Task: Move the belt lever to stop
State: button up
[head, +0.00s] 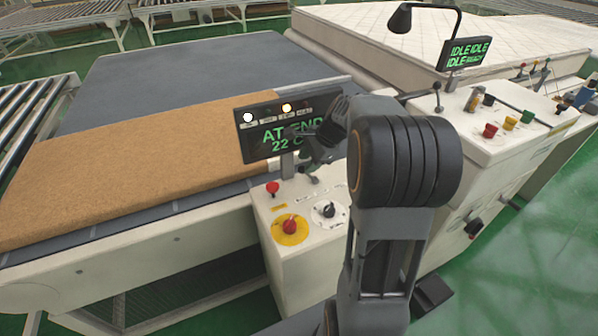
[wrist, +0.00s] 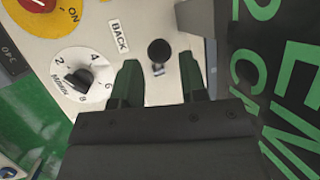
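A small lever with a black round knob (wrist: 159,50) stands on the white control box (wrist: 145,18), beside a label reading BACK (wrist: 119,36). It appears to be the belt lever; no STOP label is readable. My gripper (wrist: 161,75) is open, with its two dark fingers apart. The knob shows in the gap between them, slightly beyond the tips, and nothing is held. In the head view my gripper (head: 318,150) is over the back of the control box (head: 300,270), close to the display, and my arm partly hides the lever area.
A display (head: 285,128) reading AT END stands right beside my gripper. A red button (head: 272,188), a red knob on yellow (head: 290,227) and a numbered dial (head: 329,211) share the box. A brown mattress slab (head: 130,165) lies on the grey belt (head: 210,70). Another console (head: 500,115) is at right.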

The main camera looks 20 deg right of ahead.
aim_at(302, 169)
jog(key=shift+x, duration=3)
grip_shut()
